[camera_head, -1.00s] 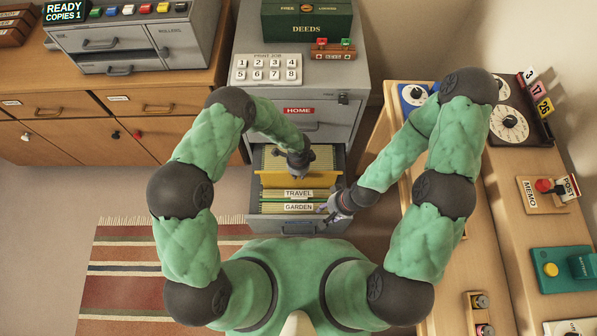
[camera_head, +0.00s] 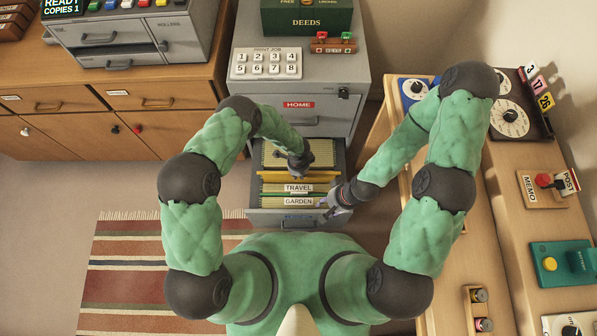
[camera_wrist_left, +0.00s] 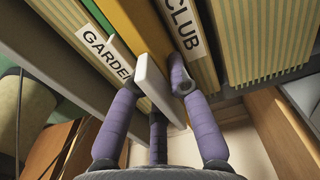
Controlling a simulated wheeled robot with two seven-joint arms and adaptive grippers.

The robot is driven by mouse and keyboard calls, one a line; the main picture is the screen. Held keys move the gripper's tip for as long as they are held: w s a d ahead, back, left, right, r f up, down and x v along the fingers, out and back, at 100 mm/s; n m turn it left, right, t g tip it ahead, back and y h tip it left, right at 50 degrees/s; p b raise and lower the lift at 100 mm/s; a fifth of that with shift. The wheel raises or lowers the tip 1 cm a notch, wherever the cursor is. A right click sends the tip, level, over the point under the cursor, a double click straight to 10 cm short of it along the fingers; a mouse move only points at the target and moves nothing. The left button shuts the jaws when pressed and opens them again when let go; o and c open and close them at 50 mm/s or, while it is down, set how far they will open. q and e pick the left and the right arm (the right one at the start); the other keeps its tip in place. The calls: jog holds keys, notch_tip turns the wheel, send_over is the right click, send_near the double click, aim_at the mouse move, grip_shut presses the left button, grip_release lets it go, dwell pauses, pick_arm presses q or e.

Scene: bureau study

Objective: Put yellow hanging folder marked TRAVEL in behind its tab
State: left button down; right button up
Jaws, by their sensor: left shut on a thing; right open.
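The yellow hanging folder (camera_head: 272,176) stands across the open drawer, just behind the white TRAVEL tab (camera_head: 298,188). My left gripper (camera_head: 300,168) is shut on it from above. In the left wrist view the yellow folder (camera_wrist_left: 142,35) is upright, and the fingers (camera_wrist_left: 158,85) close around a pale grip piece at its edge. Any marking on the folder is hidden. I cannot tell how deep it sits. My right gripper (camera_head: 332,207) is open and empty at the drawer's front right, beside the GARDEN tab (camera_head: 298,201).
The drawer (camera_head: 262,218) belongs to a grey cabinet and holds several pale green folders (camera_head: 275,155). In the left wrist view a CLUB tab (camera_wrist_left: 186,30) and the GARDEN tab (camera_wrist_left: 105,55) flank the yellow folder. A wooden desk (camera_head: 480,230) stands to the right.

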aim_at(298, 180)
pick_arm(q)
jog(key=shift+f, duration=3.3)
jog(key=c, duration=1.1)
grip_release()
jog(key=shift+r, duration=0.1)
notch_tip(298, 180, up, 12)
jog(key=shift+f, duration=0.1)
jog(key=shift+s, duration=0.1)
